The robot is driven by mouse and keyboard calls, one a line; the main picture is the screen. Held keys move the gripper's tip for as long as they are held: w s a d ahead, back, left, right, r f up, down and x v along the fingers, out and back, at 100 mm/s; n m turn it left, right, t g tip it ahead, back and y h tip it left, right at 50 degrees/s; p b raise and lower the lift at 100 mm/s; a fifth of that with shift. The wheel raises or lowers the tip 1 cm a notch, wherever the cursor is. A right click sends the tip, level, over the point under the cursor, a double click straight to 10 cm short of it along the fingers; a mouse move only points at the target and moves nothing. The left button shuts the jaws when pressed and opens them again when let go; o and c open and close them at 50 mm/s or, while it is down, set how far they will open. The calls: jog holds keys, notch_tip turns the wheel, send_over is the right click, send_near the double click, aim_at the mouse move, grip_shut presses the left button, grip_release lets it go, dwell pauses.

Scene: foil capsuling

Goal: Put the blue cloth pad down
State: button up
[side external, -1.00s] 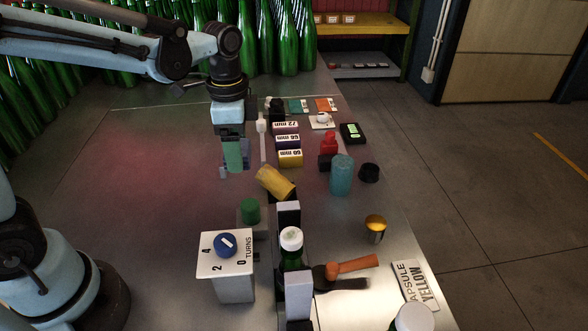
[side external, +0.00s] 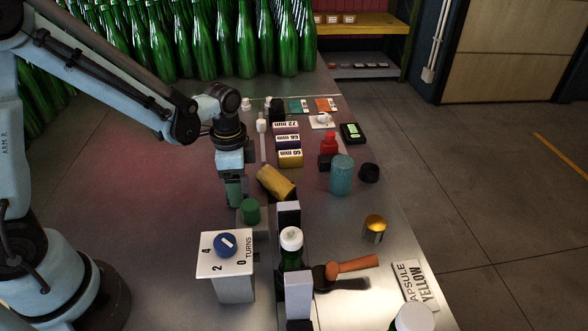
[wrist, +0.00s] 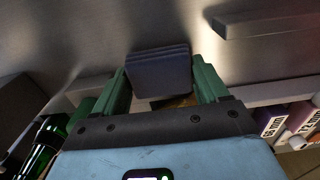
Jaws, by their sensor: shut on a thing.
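My gripper (side external: 235,203) points down low over the steel table, just behind the green button (side external: 251,211) and left of the yellow roll (side external: 275,183). In the wrist view its two green fingers are closed on the dark blue cloth pad (wrist: 159,70), which shows as a folded, layered square between them. In the side view the pad is mostly hidden by the fingers. I cannot tell whether it touches the table.
A dial box (side external: 233,285) stands in front of the button. A green bottle with a white top (side external: 291,247) stands between pale blocks to the right. Labelled size blocks (side external: 288,141) and a teal cylinder (side external: 341,175) are farther back. The table on the left is clear.

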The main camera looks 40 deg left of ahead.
jog(key=shift+f, duration=0.2)
jog(key=shift+f, duration=0.1)
jog(key=o, duration=0.9)
jog(key=shift+o, duration=0.2)
notch_tip(320, 180, up, 12)
jog(key=f, duration=0.1)
jog(key=s+r+n+t, duration=0.2)
jog(key=s+n+t, duration=0.4)
jog(key=n, duration=0.3)
jog(key=shift+s+a+r+t, duration=0.2)
jog(key=shift+s+t, duration=0.05)
jog(key=shift+t, duration=0.35)
